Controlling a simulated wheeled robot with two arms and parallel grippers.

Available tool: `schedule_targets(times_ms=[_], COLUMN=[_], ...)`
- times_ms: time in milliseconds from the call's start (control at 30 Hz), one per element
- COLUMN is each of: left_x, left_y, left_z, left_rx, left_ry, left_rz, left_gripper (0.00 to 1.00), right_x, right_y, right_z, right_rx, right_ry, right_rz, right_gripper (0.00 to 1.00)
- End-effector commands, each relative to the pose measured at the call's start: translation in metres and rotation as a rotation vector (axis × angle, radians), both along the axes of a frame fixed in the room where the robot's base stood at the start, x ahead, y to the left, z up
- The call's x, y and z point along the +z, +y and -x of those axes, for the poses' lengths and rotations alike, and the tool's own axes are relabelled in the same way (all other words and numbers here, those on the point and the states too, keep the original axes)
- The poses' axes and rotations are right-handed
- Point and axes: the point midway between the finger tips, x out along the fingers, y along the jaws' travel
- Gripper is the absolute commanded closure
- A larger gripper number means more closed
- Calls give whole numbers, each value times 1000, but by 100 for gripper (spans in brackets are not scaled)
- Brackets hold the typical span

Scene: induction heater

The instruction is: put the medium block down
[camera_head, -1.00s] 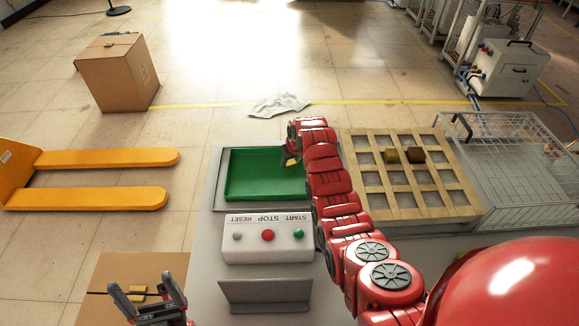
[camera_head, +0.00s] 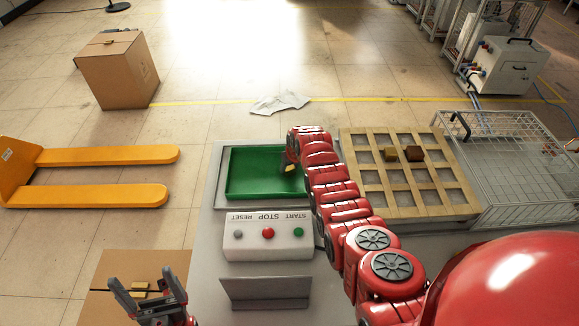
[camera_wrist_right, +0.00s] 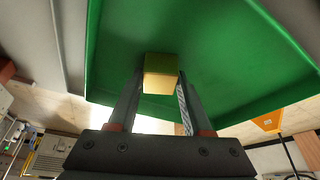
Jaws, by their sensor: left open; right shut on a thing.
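The medium block, yellow, is between the fingers of my right gripper (camera_wrist_right: 155,95). In the right wrist view the block (camera_wrist_right: 161,73) shows at the fingertips against the green tray (camera_wrist_right: 225,45). In the head view the right gripper (camera_head: 289,163) is at the right part of the green tray (camera_head: 238,190), with the block (camera_head: 289,168) small and mostly hidden by it. I cannot tell whether the block touches the tray floor. My left gripper (camera_head: 150,298) is open and empty at the lower left, above a cardboard box.
A control box (camera_head: 267,245) with STOP and other buttons stands in front of the tray. A wooden grid (camera_head: 375,200) to the right bears a yellow block (camera_head: 390,154) and a brown block (camera_head: 415,154). The cardboard box (camera_head: 100,305) is at lower left.

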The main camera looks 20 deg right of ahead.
Motion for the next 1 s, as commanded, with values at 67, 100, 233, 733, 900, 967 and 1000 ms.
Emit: schedule_targets(times_ms=[67,100,233,733,900,967,1000], left_x=[-1,-1,-1,-1,-5,-6,-7], left_y=[0,0,0,0,0,0,0], left_z=[0,0,0,0,0,0,0], left_rx=[0,0,0,0,0,0,0], left_ry=[0,0,0,0,0,0,0], left_rz=[0,0,0,0,0,0,0], left_gripper=[8,8,8,8,8,8,8], right_x=[-1,-1,-1,8,22,26,28], right_y=[0,0,0,-1,-1,-1,-1], right_z=[0,0,0,1,6,9,12], right_rx=[0,0,0,-1,0,0,0], right_ry=[-2,-1,-1,-4,-4,-6,-3], right_rz=[0,0,0,-1,0,0,1], right_gripper=[43,36,21,21,21,21,21])
